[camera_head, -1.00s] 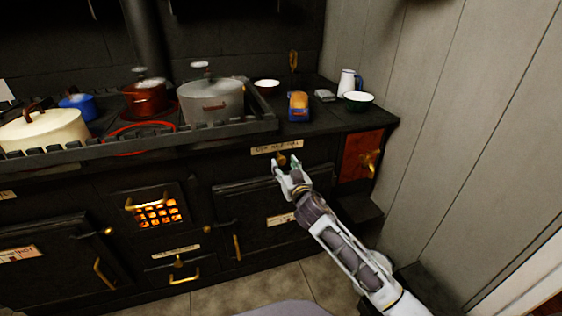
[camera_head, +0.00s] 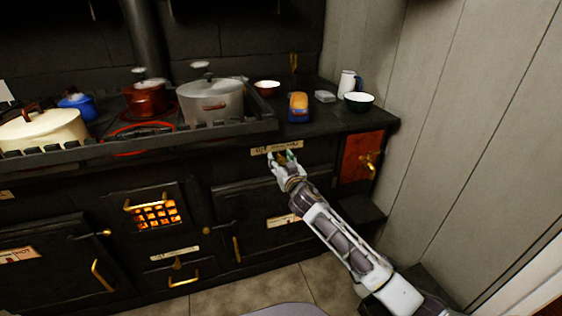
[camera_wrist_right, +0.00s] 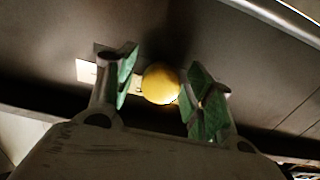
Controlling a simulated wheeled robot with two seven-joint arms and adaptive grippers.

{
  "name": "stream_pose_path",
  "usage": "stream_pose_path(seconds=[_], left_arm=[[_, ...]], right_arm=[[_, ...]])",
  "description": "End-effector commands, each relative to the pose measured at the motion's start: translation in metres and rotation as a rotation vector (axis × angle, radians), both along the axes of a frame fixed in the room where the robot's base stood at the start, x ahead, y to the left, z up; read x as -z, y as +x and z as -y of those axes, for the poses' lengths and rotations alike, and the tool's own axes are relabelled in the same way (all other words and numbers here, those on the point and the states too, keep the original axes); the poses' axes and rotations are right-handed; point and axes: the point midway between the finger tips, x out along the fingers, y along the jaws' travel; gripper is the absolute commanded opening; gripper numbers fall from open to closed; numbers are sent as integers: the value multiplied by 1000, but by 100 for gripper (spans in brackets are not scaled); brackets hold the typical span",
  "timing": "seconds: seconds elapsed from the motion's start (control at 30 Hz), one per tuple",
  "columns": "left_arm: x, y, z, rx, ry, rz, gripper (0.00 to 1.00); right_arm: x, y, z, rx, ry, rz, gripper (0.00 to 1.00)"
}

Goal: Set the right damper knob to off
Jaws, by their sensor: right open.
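The right damper knob is a round brass knob (camera_wrist_right: 160,84) on the dark stove front, below a cream label strip (camera_head: 277,147). In the head view the knob is mostly hidden behind my right gripper (camera_head: 280,160). In the right wrist view my right gripper (camera_wrist_right: 164,92) is open, with one green-padded finger on each side of the knob. I cannot tell whether either pad touches it. The label's words and the knob's setting are too small or hidden to read. My left gripper is not in view.
The stove top holds a grey pot (camera_head: 212,100), a red pot (camera_head: 146,98), a cream pot (camera_head: 45,131) and a glowing red ring (camera_head: 140,131). A red panel with a brass handle (camera_head: 370,160) is to the right. A plank wall (camera_head: 450,120) bounds the right side.

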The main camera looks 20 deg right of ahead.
Motion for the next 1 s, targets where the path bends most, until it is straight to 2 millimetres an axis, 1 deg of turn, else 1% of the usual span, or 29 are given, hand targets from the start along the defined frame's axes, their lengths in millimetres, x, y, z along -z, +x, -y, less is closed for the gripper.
stream_pose_path(seconds=[0.1, 0.5, 0.77, 1.0], left_arm=[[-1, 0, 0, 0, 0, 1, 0], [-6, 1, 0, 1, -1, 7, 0], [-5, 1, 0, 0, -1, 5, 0], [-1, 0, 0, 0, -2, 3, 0]], right_arm=[[0, 0, 0, 0, 0, 0, 52], [0, 0, 0, 0, 0, 0, 1], [0, 0, -1, 0, 0, 0, 0], [0, -1, -14, -2, 3, 1, 0]])
